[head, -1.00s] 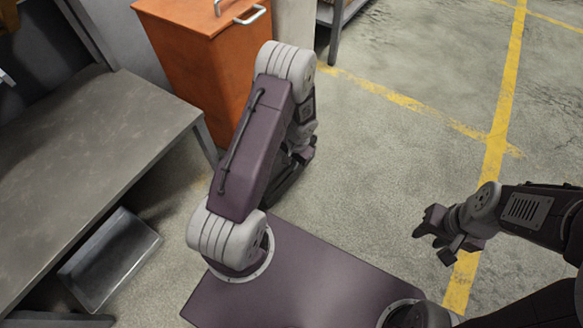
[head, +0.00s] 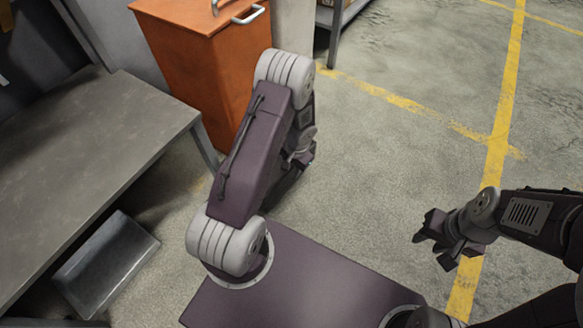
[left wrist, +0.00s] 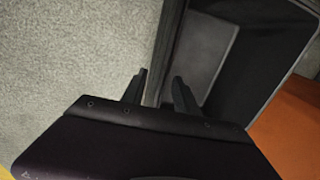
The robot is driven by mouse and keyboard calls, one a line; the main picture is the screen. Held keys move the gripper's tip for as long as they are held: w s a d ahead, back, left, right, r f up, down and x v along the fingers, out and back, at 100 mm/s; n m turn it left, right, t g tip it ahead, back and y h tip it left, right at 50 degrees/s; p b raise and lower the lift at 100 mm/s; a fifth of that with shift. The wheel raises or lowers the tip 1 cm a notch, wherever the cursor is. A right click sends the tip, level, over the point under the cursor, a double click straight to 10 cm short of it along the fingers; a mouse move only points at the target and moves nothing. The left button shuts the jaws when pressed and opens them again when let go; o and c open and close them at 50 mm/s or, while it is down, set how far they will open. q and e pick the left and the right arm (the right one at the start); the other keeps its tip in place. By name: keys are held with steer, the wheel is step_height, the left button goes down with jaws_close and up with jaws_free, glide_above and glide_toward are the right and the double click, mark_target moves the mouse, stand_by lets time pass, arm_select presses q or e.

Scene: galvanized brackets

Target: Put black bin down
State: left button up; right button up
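The black bin (left wrist: 242,50) shows in the left wrist view, with dark walls and a greyer inner floor. My left gripper (left wrist: 160,84) has one finger on each side of the bin's near wall, with the fingers apart and seemingly a small gap to the wall. My right gripper (head: 437,245) is open and empty above the floor, at the right of the head view.
An orange cabinet (head: 200,70) with a metal handle stands beyond my left arm; it also shows beside the bin in the left wrist view (left wrist: 285,135). A grey table (head: 80,150) is at the left, with a grey tray (head: 108,262) low beside it. Floor between the yellow lines is clear.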

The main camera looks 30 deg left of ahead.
arm_select(q)
step_height(320, 180, up, 13)
steer(key=d+p, duration=0.2)
steer(key=p, duration=0.7)
steer(key=s+d+r+n+h, duration=0.1)
steer(key=s+d+r, duration=0.1)
steer(key=s+r, duration=0.4)
steer(key=s+d+r+n+t, duration=0.1)
steer(key=s+d+r, duration=0.2)
steer(key=s+r, duration=0.3)
step_height(320, 180, up, 2)
steer(key=shift+s+d+r+h+b, duration=0.25)
steer(key=shift+s+h+b, duration=0.05)
steer(key=shift+s+h, duration=0.1)
